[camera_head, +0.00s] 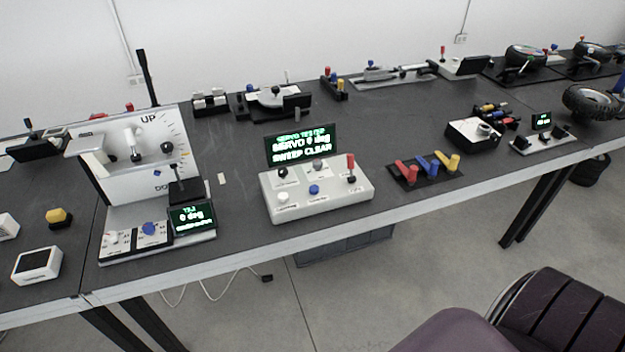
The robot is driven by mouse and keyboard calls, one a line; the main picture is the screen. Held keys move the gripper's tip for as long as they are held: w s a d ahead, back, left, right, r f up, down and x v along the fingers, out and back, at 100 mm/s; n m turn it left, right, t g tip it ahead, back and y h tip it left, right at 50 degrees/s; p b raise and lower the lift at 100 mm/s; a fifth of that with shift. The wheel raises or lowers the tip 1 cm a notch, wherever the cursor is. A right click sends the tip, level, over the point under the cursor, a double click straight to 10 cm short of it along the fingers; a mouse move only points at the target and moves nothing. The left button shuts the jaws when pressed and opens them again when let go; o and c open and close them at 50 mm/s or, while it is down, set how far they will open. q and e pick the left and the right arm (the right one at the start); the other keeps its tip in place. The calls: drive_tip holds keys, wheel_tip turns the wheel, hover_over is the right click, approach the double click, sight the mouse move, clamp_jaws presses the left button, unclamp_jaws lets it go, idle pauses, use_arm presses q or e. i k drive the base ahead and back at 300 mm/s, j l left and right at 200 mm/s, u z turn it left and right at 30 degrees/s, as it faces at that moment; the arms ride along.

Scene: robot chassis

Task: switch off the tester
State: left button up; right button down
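The servo tester (335,205) is a white box near the front edge of the dark table, in the middle of the head view. Its black display (301,146) stands behind it, lit with green and white text that seems to read "SERVO 0 deg" and "SWEEP CLEAR". On its top are a black knob (283,172), a grey knob (318,165), a white knob (283,198) and a blue knob (314,189). A red-tipped lever (350,160) stands upright at its right. The small labels are too blurred to read. Neither gripper shows.
A white upright unit (103,180) marked "UP", with a small lit screen (193,217), stands to the left. A black tray (404,180) with red, blue and yellow pieces lies to the right. More devices line the back. Table surface behind the tester is mostly clear.

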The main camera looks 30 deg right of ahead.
sight(350, 158)
drive_tip(key=z, duration=1.3)
